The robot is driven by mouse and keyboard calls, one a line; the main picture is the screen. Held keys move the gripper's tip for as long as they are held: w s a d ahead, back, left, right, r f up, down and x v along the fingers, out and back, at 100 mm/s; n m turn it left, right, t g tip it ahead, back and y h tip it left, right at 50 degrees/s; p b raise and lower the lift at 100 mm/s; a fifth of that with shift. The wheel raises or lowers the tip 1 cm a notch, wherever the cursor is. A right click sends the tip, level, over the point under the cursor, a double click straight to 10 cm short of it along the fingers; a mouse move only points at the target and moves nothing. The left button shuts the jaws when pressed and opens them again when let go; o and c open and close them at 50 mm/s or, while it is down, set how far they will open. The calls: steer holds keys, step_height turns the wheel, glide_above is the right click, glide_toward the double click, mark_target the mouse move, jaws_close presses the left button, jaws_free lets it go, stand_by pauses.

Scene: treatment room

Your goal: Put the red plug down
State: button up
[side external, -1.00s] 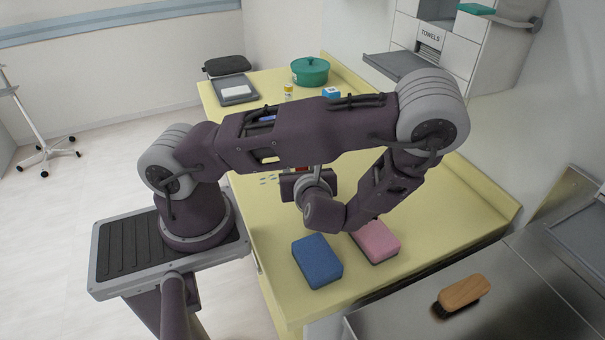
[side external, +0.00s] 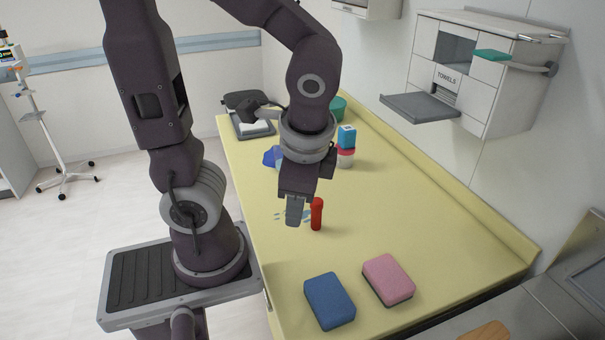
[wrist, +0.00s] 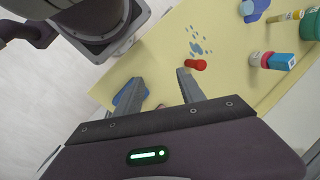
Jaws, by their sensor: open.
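The red plug (side external: 316,214) stands upright on the yellow table top (side external: 400,225), with a rounded head on top. My gripper (side external: 294,221) points down just left of the plug in the side view. In the wrist view my gripper (wrist: 158,77) has its two fingers spread apart with nothing held between them. The plug (wrist: 196,64) shows there just beyond the right finger's tip, outside the gap. Whether that finger touches it I cannot tell.
Blue drops (wrist: 198,46) mark the table by the plug. A blue sponge (side external: 330,301) and a pink sponge (side external: 388,279) lie at the near end. Between sponges and plug the table is clear.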

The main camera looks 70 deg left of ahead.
steer(key=d+r+n+t+h, duration=0.3)
steer(key=r+n+t, duration=0.2)
steer(key=r, duration=0.2)
steer(key=shift+s+d+r+h, duration=0.2)
steer(key=shift+s+r+h, duration=0.05)
steer(key=shift+r+h, duration=0.1)
